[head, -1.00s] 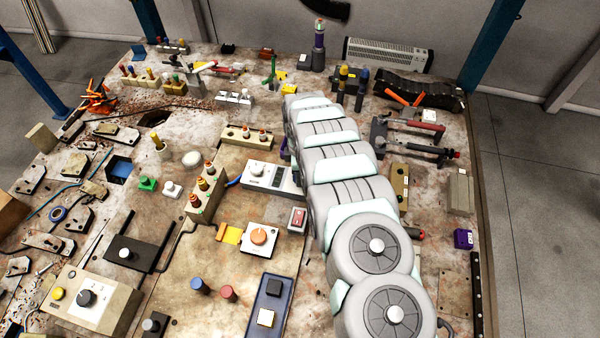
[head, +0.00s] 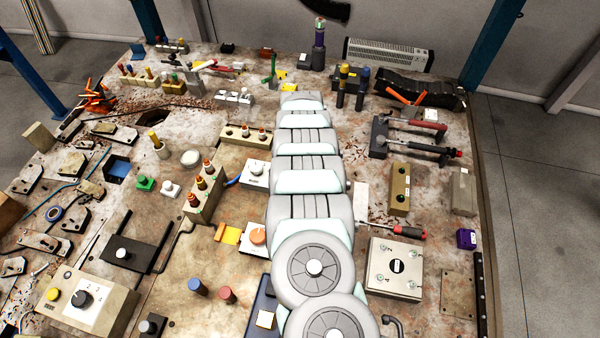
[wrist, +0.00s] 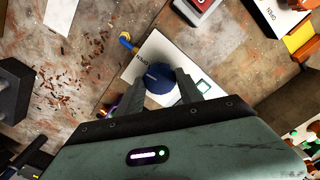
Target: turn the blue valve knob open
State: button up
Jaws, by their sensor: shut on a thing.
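The blue valve knob (wrist: 160,77) sits on a white labelled plate (wrist: 143,60) in the wrist view. My gripper (wrist: 160,84) has one finger on each side of the knob and is shut on it. Near the plate's upper left corner is a small blue and yellow part (wrist: 126,40). I cannot read the knob's angle or an open mark. In the head view my arm hides the knob and the gripper.
In the wrist view, a red switch (wrist: 202,4) lies above the plate and a dark block (wrist: 14,88) at the left. The table is crowded.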

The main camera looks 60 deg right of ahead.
jog(key=shift+m, duration=0.6)
jog(key=o, duration=1.4)
notch_tip(320, 180, up, 11)
jog(key=shift+f+b, duration=0.1)
jog(key=shift+b, duration=0.3)
